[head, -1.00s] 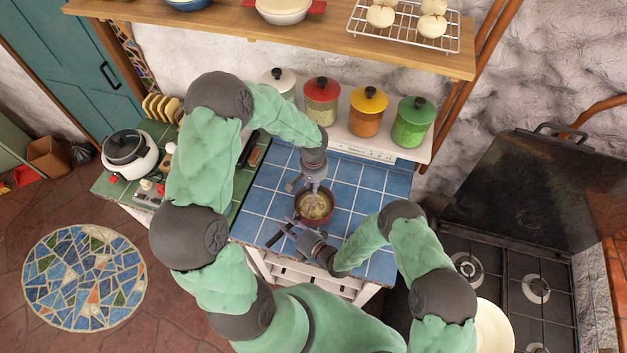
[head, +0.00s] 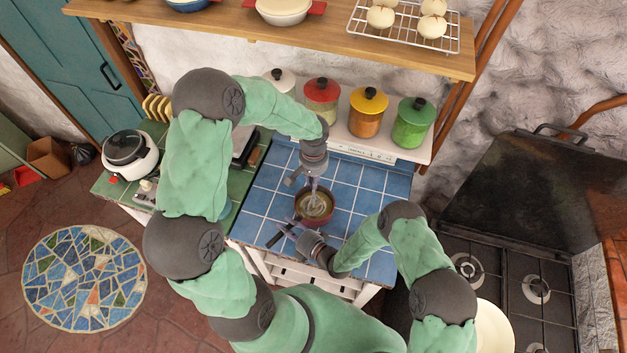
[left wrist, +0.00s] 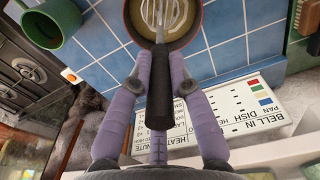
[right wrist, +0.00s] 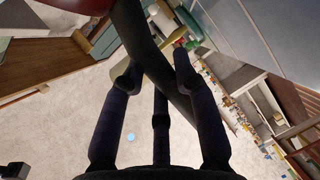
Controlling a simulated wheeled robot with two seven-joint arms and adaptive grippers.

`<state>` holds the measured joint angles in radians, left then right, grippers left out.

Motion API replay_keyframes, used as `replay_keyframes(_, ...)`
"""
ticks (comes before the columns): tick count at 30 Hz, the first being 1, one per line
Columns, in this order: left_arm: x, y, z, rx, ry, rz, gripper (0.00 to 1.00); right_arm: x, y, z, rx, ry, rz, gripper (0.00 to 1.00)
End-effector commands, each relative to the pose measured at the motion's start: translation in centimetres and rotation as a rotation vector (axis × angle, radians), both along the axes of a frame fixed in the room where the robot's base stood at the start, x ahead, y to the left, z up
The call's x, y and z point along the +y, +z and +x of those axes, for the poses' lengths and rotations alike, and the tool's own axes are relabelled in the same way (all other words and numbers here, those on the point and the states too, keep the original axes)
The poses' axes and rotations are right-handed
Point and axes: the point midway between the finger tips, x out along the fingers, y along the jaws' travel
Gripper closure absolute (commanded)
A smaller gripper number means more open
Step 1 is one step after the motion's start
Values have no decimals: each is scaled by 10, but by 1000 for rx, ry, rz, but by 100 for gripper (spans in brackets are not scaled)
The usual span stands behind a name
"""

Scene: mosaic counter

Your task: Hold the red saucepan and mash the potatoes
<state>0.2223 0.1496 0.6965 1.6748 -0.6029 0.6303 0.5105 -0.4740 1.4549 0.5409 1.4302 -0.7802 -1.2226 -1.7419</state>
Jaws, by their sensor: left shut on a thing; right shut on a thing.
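The red saucepan (head: 298,212) stands on the blue tiled counter, with pale yellowish mash inside. My left gripper (head: 315,183) is above the pan and shut on the masher's black handle (left wrist: 158,95). The masher's wire head (left wrist: 160,12) is over or in the mash inside the pan; its exact depth is unclear. My right gripper (head: 290,236) is at the pan's near left side, shut on the saucepan's dark handle (right wrist: 140,40). A bit of the pan's red side (right wrist: 85,5) shows in the right wrist view.
Blue tiles (head: 350,190) are clear right of the pan. A green mug (left wrist: 48,25) stands near the pan in the left wrist view. Several lidded jars (head: 365,112) line the shelf behind. A stove (head: 520,270) is at right, a rice cooker (head: 130,155) at left.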

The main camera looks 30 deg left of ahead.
Motion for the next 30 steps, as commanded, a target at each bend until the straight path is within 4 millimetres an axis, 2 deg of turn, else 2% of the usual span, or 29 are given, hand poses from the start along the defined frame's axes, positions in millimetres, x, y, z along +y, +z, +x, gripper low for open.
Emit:
replay_keyframes(8,0,0,2,0,-1,0,100,0,0,0,0,0,0,100)
replay_keyframes(19,-3,0,22,-1,-1,0,100,0,0,0,0,0,0,100)
replay_keyframes(30,-3,-2,22,0,0,0,100,0,0,0,0,0,0,100)
